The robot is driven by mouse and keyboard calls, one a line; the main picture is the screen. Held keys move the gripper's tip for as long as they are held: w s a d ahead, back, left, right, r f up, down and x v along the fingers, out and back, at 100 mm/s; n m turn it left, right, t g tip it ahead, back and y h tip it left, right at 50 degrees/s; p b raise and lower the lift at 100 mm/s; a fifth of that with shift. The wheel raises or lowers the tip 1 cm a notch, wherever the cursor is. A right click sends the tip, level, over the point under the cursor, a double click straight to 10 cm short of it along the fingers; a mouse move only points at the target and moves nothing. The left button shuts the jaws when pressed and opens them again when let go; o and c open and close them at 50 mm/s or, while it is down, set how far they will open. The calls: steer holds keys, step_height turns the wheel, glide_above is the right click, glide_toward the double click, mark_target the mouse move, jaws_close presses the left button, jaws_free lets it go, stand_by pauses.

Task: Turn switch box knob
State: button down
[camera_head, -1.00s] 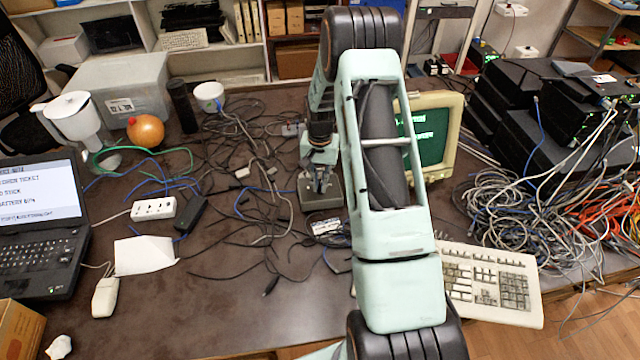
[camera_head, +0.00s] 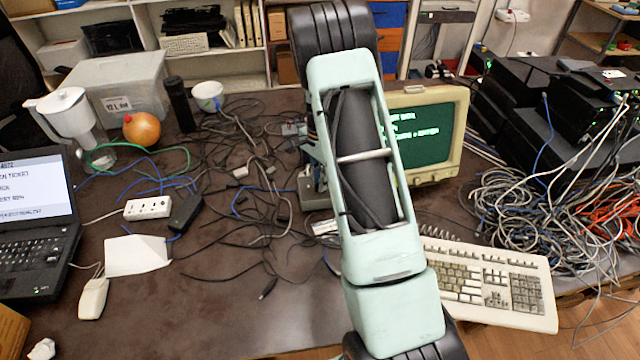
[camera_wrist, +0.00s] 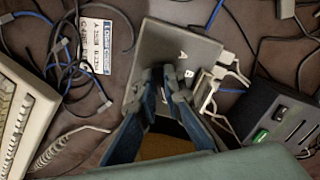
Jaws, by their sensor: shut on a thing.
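The switch box is a grey box with pale letter marks on its top. In the wrist view the switch box (camera_wrist: 163,40) lies under my fingertips, with white connectors and cables at its right side. In the head view only the left part of the switch box (camera_head: 312,200) shows beside my arm. My gripper (camera_wrist: 168,74) reaches over the box with its blue-grey fingers close together, shut on the knob. The knob itself is mostly hidden between the fingers. In the head view my arm hides the gripper.
A CRT monitor (camera_head: 430,130) stands right of my arm, with a keyboard (camera_head: 490,285) in front. Loose cables (camera_head: 255,170) cover the table left of the box. A label card (camera_wrist: 97,45) lies near the box. The front middle of the table (camera_head: 230,320) is fairly clear.

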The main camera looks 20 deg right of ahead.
steer(key=shift+m, duration=0.4)
steer(key=shift+w, duration=0.1)
steer(key=c, duration=2)
jaws_free()
steer(key=shift+c, duration=0.2)
step_height(320, 180, up, 12)
